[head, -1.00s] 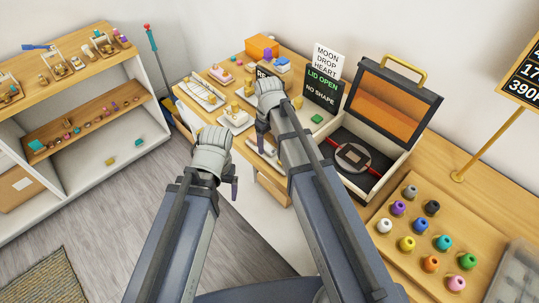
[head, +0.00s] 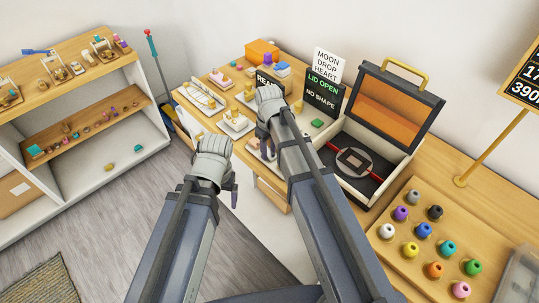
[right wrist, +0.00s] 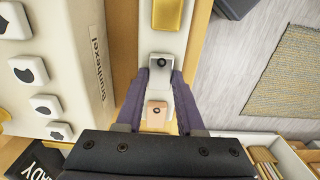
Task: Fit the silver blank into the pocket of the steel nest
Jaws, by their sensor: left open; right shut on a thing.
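The silver blank (right wrist: 161,64), a small block with a dark round hole on top, sits between the purple fingers of my right gripper (right wrist: 160,76) in the right wrist view. The gripper is shut on it, over a narrow white tray (right wrist: 153,132). In the head view my right arm hides the blank. A round grey disc with a squarish recess (head: 353,161), apparently the steel nest, lies inside the open case (head: 401,99), right of my right arm. My left gripper (head: 231,187) is open and empty, off the table's front edge.
A copper blank (right wrist: 157,113) and a gold blank (right wrist: 168,14) lie in line with the silver one. A white board with dark shapes (right wrist: 75,75) is beside them. A black sign (head: 322,88) stands near the case. Several coloured bottles (head: 410,249) stand at right.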

